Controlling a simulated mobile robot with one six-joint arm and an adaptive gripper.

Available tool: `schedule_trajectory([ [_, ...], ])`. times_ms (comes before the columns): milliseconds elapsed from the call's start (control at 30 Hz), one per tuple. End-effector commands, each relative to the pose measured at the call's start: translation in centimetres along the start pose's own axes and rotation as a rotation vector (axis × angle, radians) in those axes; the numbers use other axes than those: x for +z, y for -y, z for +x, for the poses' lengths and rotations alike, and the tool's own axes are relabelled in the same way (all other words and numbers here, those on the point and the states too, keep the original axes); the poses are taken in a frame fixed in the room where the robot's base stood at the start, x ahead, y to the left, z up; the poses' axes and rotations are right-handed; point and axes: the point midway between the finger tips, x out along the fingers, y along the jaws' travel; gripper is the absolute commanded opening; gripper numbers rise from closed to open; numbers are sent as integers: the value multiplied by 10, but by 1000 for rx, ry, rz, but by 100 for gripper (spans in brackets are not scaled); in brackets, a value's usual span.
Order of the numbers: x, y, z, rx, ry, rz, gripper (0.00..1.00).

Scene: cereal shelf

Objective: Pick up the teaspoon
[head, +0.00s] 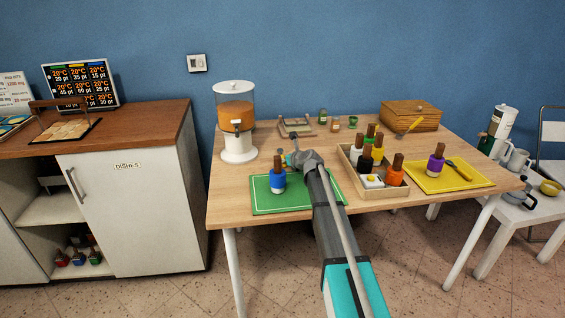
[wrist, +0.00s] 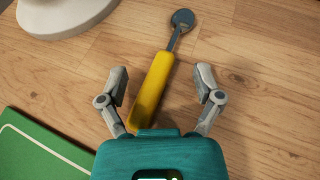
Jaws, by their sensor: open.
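The teaspoon (wrist: 154,88), with a yellow handle and a dark metal bowl, lies on the wooden table in the wrist view. Its bowl points to the top of the picture. My gripper (wrist: 161,78) is open, with one finger on each side of the handle and a visible gap on both sides. In the head view my gripper (head: 289,160) is low over the table behind the green mat, and my arm hides most of that spot.
The drink dispenser (head: 238,145) stands behind and left of my gripper. A blue bottle with a brown cap (head: 278,181) stands on the green mat (head: 263,206). The open wooden tray (head: 398,190) holding several bottles is to the right. A yellow mat (head: 430,184) lies farther right.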

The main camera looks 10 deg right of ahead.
Motion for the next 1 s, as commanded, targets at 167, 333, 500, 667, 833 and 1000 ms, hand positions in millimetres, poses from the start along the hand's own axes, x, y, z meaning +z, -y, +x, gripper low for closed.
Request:
schedule_trajectory([
  [167,0,0,8,1,0,0,84],
  [333,0,-1,7,1,0,0,84],
  [500,0,-2,8,2,0,-1,84],
  [667,0,-2,8,2,0,-1,84],
  [833,0,-2,8,2,0,-1,52],
  [1000,0,-2,7,1,0,-1,21],
])
